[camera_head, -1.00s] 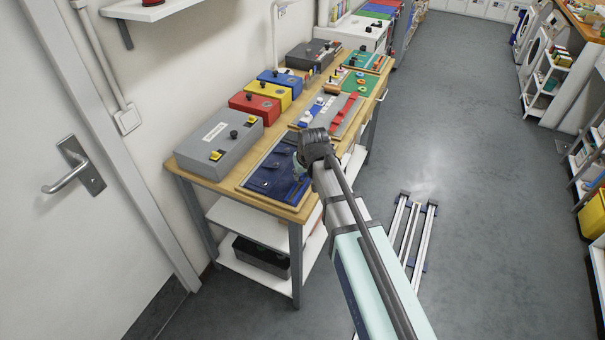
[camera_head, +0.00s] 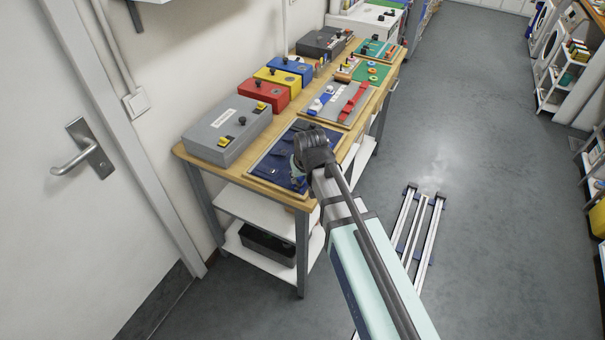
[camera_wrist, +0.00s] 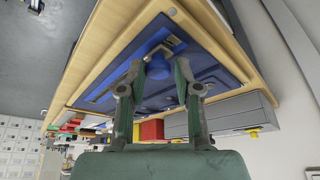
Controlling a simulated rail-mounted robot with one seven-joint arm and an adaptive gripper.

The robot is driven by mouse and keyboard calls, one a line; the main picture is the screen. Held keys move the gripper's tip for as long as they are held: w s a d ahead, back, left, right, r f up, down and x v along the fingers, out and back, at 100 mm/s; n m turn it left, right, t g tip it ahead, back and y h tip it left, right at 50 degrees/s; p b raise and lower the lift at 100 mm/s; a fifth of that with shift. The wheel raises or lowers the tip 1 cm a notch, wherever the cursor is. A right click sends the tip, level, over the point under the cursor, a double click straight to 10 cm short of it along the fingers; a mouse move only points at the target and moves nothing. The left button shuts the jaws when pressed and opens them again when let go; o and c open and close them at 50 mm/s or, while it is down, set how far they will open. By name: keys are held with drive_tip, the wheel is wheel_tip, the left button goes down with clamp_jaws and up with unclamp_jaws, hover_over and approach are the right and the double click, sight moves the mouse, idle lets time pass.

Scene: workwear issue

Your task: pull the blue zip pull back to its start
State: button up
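A navy fabric panel in a wooden frame (camera_head: 262,160) lies on the near end of the bench. My gripper (camera_head: 298,172) is low over its right side in the head view, where my wrist hides the fingertips. In the wrist view, my gripper (camera_wrist: 161,68) points at the panel (camera_wrist: 205,78), its two fingertips a little apart. A small blue-grey piece (camera_wrist: 159,67), probably the blue zip pull, shows between the fingertips. I cannot tell whether both fingers press on it. A brighter blue strip with a metallic piece (camera_wrist: 168,46) runs near the panel's edge.
A grey box (camera_head: 222,138) stands behind the panel, against the wall side. Red (camera_head: 262,95), yellow and blue boxes follow along the bench. A grey board with blue and red parts (camera_head: 340,103) lies beyond the panel. The floor (camera_head: 470,180) to the right is open.

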drive_tip(key=shift+o, duration=0.8)
drive_tip(key=shift+s+a, duration=0.1)
drive_tip(key=shift+r, duration=0.15)
drive_tip(key=shift+r, duration=0.3)
drive_tip(key=v, duration=1.1)
drive_tip(key=shift+s, duration=0.2)
